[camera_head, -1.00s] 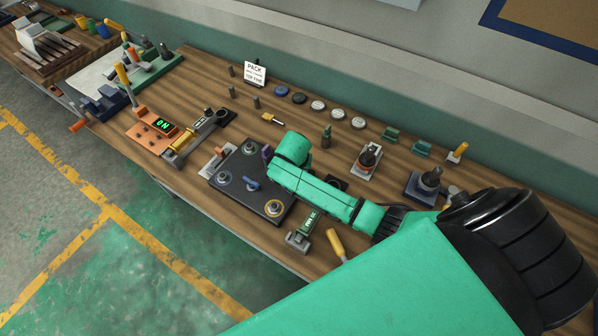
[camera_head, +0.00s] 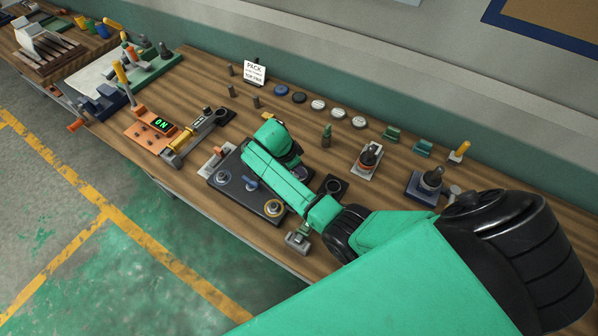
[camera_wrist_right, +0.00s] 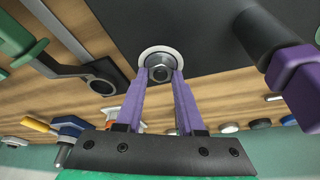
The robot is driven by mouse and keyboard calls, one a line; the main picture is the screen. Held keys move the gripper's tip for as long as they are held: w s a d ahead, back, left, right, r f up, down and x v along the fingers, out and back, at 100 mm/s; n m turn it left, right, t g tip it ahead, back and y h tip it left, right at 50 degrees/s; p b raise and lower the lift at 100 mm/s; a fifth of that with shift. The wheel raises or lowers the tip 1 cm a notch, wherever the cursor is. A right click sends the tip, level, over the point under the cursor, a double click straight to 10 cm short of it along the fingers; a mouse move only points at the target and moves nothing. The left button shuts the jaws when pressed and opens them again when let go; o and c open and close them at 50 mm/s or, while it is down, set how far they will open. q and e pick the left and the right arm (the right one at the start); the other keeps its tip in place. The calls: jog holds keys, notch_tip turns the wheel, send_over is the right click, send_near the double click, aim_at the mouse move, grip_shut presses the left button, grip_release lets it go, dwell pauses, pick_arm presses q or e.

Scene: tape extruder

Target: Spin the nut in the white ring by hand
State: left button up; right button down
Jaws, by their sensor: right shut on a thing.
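In the right wrist view a grey hex nut (camera_wrist_right: 160,73) with a round hole sits inside a white ring (camera_wrist_right: 147,53) on the underside-looking dark plate (camera_wrist_right: 205,22). The two purple fingers of my right gripper (camera_wrist_right: 160,80) close on the nut from both sides. In the head view the same black plate (camera_head: 221,188) lies on the bench. My left gripper is not in view.
A grey wrench-like tool (camera_head: 200,130) lies left of the plate. Several round discs (camera_head: 318,105) line the back.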

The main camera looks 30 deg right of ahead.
jog(key=shift+f+m+g+b, duration=0.15)
jog(key=shift+m+g+b, duration=0.25)
jog(key=shift+m, duration=0.3)
jog(key=shift+m+b, duration=0.6)
jog(key=shift+m, duration=0.5)
jog(key=shift+m+g, duration=0.4)
jog(key=m+b, duration=0.1)
jog(key=m, duration=0.1)
jog(key=shift+m+g+y+b, duration=0.3)
jog(key=shift+g+b, duration=0.1)
jog(key=shift+c, duration=2.2)
grip_release()
jog(key=shift+r, duration=0.2)
